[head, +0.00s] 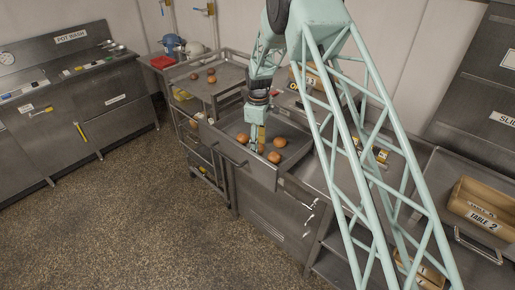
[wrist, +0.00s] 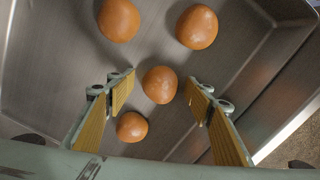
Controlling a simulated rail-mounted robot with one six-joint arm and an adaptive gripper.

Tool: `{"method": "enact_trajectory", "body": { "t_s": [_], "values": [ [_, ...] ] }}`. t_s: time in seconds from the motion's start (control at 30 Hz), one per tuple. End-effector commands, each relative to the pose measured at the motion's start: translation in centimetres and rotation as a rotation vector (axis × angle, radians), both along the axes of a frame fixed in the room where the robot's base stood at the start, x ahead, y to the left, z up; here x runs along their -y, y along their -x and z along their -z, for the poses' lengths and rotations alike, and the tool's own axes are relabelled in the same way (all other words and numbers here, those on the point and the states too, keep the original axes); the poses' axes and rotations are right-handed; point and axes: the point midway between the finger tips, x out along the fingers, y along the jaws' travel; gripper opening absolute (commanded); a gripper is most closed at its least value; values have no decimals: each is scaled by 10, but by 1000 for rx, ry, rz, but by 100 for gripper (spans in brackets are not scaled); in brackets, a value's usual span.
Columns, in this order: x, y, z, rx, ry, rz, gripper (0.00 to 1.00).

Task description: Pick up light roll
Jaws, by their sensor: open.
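Several round brown rolls lie in a steel tray. In the head view, one roll (head: 279,142) is right of my gripper (head: 257,142), one (head: 274,157) in front of it and one (head: 242,138) to its left. I cannot tell by colour which roll is the light one. In the wrist view, my gripper (wrist: 161,96) is open, pointing down, with yellow-padded fingers. A roll (wrist: 159,84) shows between the fingertips. A smaller-looking roll (wrist: 132,126) is nearer the left finger. Two rolls (wrist: 119,18) (wrist: 197,27) lie beyond the fingertips. No contact is visible.
The steel tray (wrist: 62,75) has raised walls close to the right of my gripper. More rolls (head: 211,75) sit on a rack at the back left. A wooden-coloured crate (head: 488,207) labelled Table 2 stands at the right. The pot-wash counter (head: 65,85) is at the left; the floor between is clear.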

Motion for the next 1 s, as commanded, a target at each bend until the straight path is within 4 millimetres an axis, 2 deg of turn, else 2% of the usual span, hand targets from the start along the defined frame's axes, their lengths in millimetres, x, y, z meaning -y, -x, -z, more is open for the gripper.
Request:
{"method": "enact_trajectory", "body": {
  "t_s": [0.5,0.77,1.0],
  "values": [
    [0,0,0,0,0,0,48],
    [0,0,0,0,0,0,24],
    [0,0,0,0,0,0,23]
  ]
}}
